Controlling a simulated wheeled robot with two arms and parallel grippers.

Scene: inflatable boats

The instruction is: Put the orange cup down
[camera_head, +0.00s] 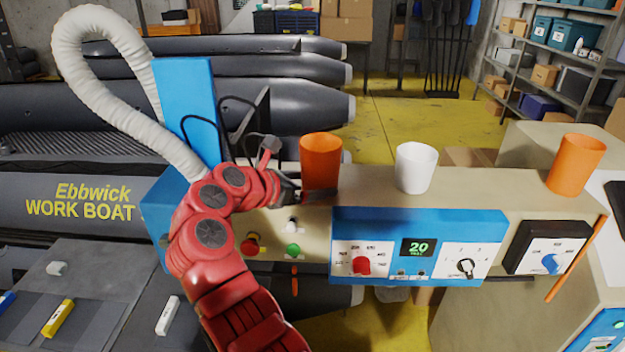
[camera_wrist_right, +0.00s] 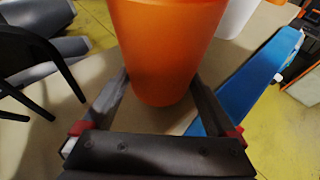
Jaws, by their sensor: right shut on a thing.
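My right gripper (camera_head: 308,192), on the red arm, is shut on an orange cup (camera_head: 321,160). The cup is upright over the beige counter top (camera_head: 375,186), left of a white cup (camera_head: 415,167). In the right wrist view the orange cup (camera_wrist_right: 167,50) sits between the two fingers, and its base is at or very near the counter. I cannot tell whether it touches. A second orange cup (camera_head: 576,164) stands at the counter's right end. My left gripper is not in view.
A blue control box (camera_head: 415,225) with knobs is on the counter's front. Grey inflatable boats (camera_head: 300,100) lie behind. Counter between the cups is clear.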

